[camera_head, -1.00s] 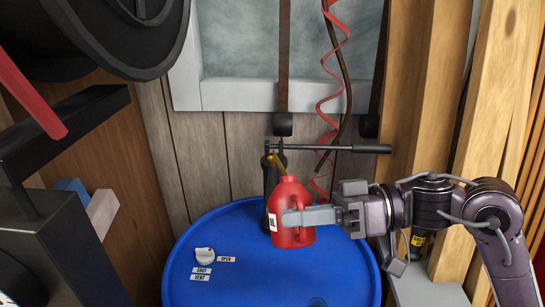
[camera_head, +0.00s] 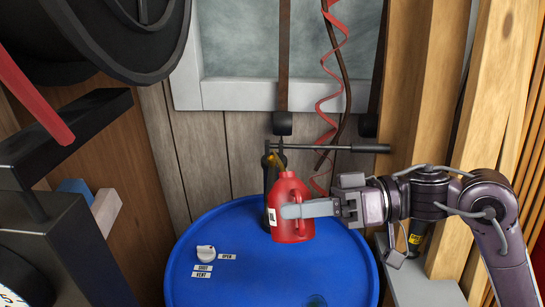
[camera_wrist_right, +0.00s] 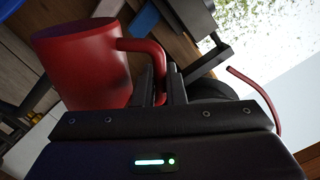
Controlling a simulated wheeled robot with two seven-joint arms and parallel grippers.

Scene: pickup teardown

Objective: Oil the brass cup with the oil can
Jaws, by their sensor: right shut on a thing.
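The red oil can (camera_head: 288,225) with a brass-coloured spout is at the blue drum in the head view. My right gripper (camera_head: 296,211) is shut on its handle; the can looks nearly upright, and I cannot tell whether its base touches the drum top. In the right wrist view the can (camera_wrist_right: 85,65) is at upper left, its handle between the fingers (camera_wrist_right: 166,85). The spout points up and left, in front of a dark upright post. I cannot make out the brass cup for certain in either view. My left gripper is not in view.
The blue drum (camera_head: 200,287) carries a white knob (camera_head: 206,253) and labels reading open, shut and vent. A dark horizontal bar (camera_head: 335,147) passes behind and above the can. A red coiled hose (camera_head: 331,90) hangs behind. Wooden posts (camera_head: 400,100) stand at the right.

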